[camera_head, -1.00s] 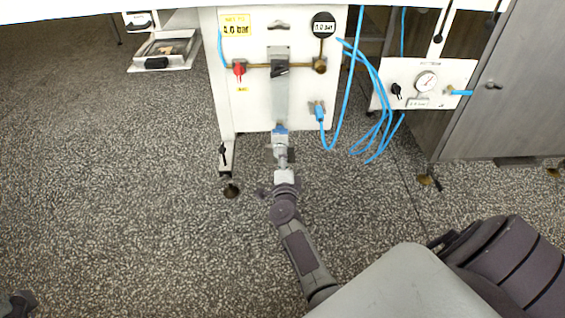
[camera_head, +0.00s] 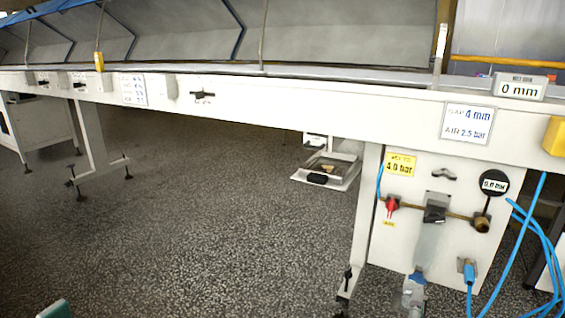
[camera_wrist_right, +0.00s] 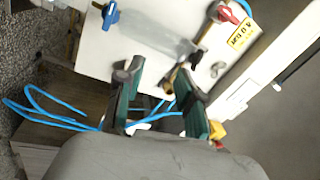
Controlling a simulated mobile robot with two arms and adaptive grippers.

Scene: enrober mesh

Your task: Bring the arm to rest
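In the right wrist view, my right gripper (camera_wrist_right: 160,100) has two dark fingers with green pads. They stand apart with nothing held between them. Behind them are the panel and blue hoses. Only a greenish tip, seemingly my left gripper (camera_head: 55,309), shows at the bottom left edge of the head view. Its fingers cannot be made out.
The panel carries a red valve (camera_head: 392,206), a round black display (camera_head: 494,183) and a blue fitting (camera_head: 469,271). Blue hoses (camera_head: 540,235) hang at the right. A long white machine frame (camera_head: 290,118) runs overhead. A tray (camera_head: 325,178) lies behind. Speckled floor at left is open.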

